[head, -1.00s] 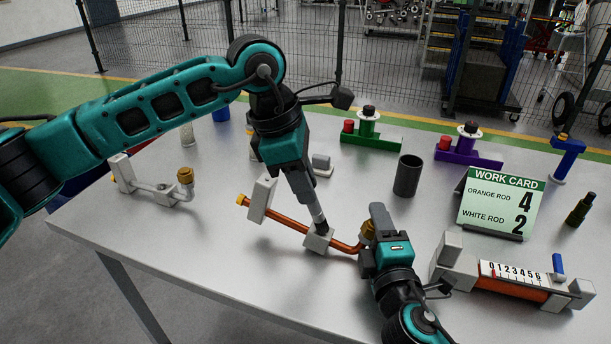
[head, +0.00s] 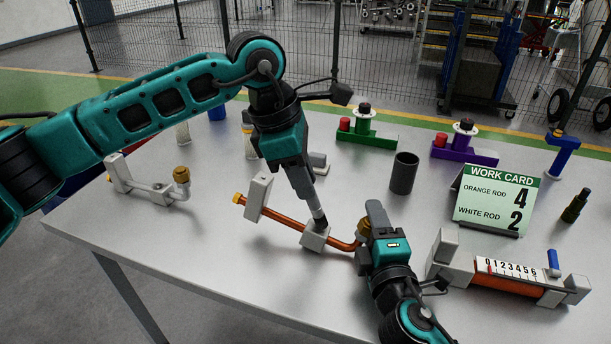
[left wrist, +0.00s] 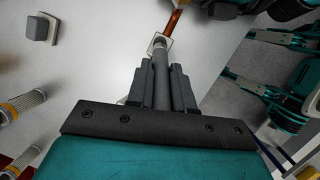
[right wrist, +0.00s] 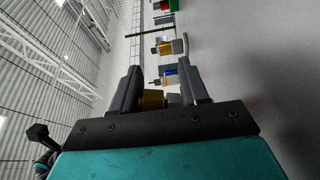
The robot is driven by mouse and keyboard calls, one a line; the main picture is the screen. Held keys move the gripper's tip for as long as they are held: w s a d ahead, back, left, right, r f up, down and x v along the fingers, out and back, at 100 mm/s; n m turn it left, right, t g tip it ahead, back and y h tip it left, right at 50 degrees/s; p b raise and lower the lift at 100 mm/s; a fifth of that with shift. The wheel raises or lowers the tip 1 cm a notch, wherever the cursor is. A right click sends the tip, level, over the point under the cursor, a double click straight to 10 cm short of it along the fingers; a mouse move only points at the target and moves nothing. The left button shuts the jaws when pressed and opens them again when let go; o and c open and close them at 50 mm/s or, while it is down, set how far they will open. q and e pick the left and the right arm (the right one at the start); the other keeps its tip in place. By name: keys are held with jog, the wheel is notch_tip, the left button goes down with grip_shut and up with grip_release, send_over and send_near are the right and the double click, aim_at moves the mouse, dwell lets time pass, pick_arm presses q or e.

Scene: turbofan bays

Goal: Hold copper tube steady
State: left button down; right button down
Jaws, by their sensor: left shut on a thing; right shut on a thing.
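The copper tube (head: 285,220) runs from a pale upright block (head: 258,197) with a brass end, through a small pale block (head: 315,238), to a brass nut (head: 363,228) at its right end. My left gripper (head: 312,203) points down and is shut on a grey cylindrical rod (left wrist: 161,70), whose lower end meets the small block on the tube. My right gripper (head: 374,222) is shut on the brass nut, which shows between its fingers in the right wrist view (right wrist: 153,99). Its fingers partly hide the nut in the head view.
A grey fitting with a brass cap (head: 181,174) lies at left. A dark cup (head: 404,173), the work card (head: 495,199) and a scale gauge with an orange rod (head: 506,278) are at right. Green (head: 370,137) and purple (head: 470,154) stands are behind. The front left table is clear.

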pick_arm(q)
jog(key=shift+w+a+f, duration=0.1)
jog(key=shift+w+a, duration=0.05)
jog(key=shift+a, duration=0.4)
jog(key=shift+r, duration=4.55)
